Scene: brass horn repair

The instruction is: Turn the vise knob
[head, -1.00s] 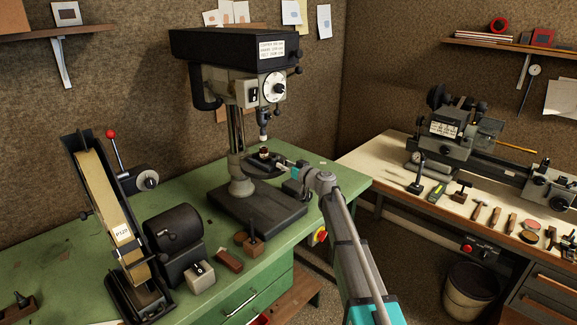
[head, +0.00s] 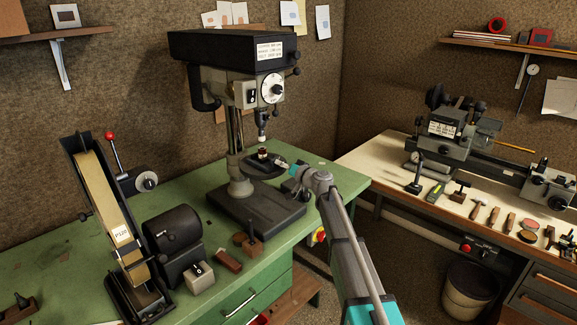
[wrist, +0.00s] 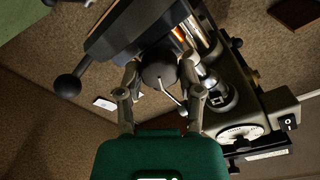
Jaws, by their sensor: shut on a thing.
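The drill press (head: 240,75) stands on the green bench, and its small round table (head: 266,170) carries the vise, which is small and partly hidden in the head view. In the wrist view, a dark round vise knob (wrist: 158,66) sits between the two fingers of my gripper (wrist: 159,80). The fingers are shut on the knob from both sides. A thin bent metal rod (wrist: 170,95) shows just below the knob. In the head view my gripper (head: 283,163) reaches the right side of the press table from the front right, and its fingertips are too small to make out.
A belt sander (head: 105,215) and a dark motor housing (head: 173,232) stand left on the bench. Small blocks (head: 228,260) lie in front of the press base. A lathe (head: 450,135) stands on the bench to the right. In the wrist view a black ball handle (wrist: 67,86) is left of my fingers.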

